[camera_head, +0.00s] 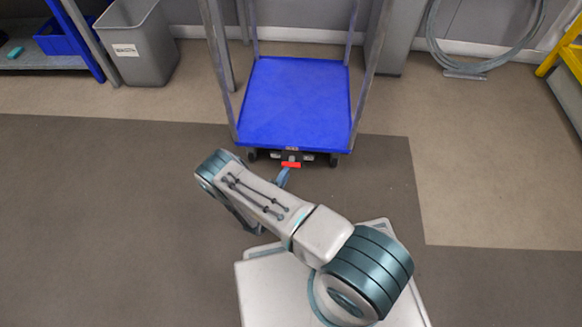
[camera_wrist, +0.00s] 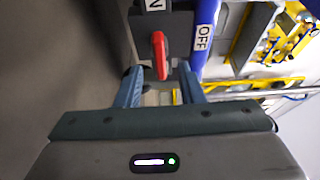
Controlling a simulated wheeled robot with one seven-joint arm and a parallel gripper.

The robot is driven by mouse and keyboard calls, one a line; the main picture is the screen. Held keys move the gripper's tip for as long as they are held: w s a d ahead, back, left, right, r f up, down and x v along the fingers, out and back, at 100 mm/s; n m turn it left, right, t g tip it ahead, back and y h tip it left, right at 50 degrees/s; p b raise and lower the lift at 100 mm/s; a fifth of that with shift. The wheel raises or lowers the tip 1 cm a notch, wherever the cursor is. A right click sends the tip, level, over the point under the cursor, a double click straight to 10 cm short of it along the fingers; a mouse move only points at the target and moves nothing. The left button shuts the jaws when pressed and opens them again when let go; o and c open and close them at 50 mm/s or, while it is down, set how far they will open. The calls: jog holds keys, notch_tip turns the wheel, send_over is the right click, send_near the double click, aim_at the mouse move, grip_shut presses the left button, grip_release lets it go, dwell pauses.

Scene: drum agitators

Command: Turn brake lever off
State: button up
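The red brake lever (camera_wrist: 159,55) is mounted on a dark plate (camera_wrist: 178,22) at the front edge of the blue cart (camera_head: 296,100). In the wrist view it points down toward my gripper (camera_wrist: 160,68). An OFF label (camera_wrist: 202,38) is to its right, and a partly cut-off label ending in N (camera_wrist: 155,5) is above. My gripper is open, with one finger on each side of the lever's near end and gaps visible on both sides. In the head view the lever (camera_head: 291,164) shows as a small red bar just beyond my gripper (camera_head: 284,178), whose fingers are partly hidden.
The cart has tall grey posts (camera_head: 218,65). A grey bin (camera_head: 138,45) and a blue crate (camera_head: 62,38) are at the back left. A coiled hose (camera_head: 480,65) hangs at the back right, near a yellow frame (camera_head: 562,48). The floor left and right of the cart is clear.

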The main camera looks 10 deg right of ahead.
aim_at(291, 164)
jog(key=b+x, duration=0.1)
jog(key=x, duration=0.4)
jog(key=shift+w+d, duration=0.25)
grip_shut()
